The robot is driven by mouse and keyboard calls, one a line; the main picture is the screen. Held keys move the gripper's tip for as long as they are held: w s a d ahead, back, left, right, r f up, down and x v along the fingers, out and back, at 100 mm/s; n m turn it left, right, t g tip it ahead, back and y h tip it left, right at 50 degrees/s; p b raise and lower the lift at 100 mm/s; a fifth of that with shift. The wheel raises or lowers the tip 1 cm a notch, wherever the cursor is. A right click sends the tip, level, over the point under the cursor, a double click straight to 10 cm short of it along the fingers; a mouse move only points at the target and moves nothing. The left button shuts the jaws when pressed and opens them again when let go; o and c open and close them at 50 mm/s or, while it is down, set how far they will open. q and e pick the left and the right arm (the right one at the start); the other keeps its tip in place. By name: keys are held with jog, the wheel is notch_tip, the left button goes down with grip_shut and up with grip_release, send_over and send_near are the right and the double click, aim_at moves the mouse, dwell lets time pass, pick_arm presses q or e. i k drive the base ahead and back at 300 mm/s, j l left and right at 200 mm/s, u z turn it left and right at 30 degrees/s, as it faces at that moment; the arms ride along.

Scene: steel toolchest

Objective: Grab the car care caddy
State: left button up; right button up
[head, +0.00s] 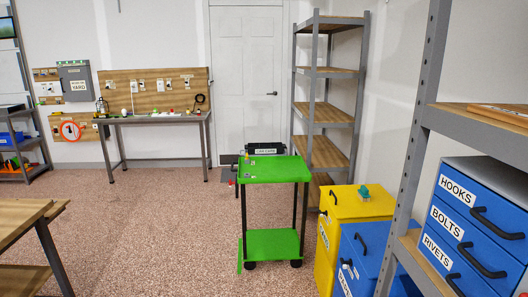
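The car care caddy (265,148) is a dark box with a white label, small in the head view, at the back edge of the green cart's top (277,170). I cannot tell whether it rests on the cart or on something just behind it. The label is small but seems to read "Car Care". Neither of my grippers shows in this view.
The cart has a green lower shelf (273,243). Right of it stand a yellow cabinet (352,205), a blue cabinet (362,250) and grey shelving with labelled blue drawers (470,235). A wooden table (22,215) is at left. The floor between is clear.

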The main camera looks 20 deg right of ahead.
aim_at(265, 148)
jog(key=i+j+z, duration=0.2)
jog(key=i, duration=1.2)
jog(key=i+u, duration=0.2)
jog(key=i, duration=0.35)
jog(key=i+u, duration=0.2)
jog(key=i, duration=0.35)
jog(key=i+l+u, duration=0.2)
jog(key=i, duration=0.35)
jog(key=i+j+z, duration=0.1)
jog(key=i+z, duration=0.25)
jog(key=i+j+z, duration=0.15)
jog(key=i+z, duration=0.2)
jog(key=i+j+z, duration=0.45)
jog(key=z, duration=0.35)
jog(key=i+j+z, duration=0.2)
jog(key=z, duration=0.25)
jog(key=i+j+z, duration=0.15)
jog(key=j+z, duration=0.15)
jog(key=z, duration=0.2)
jog(key=i+j+z, duration=0.1)
jog(key=j+z, duration=0.2)
jog(key=z, duration=0.15)
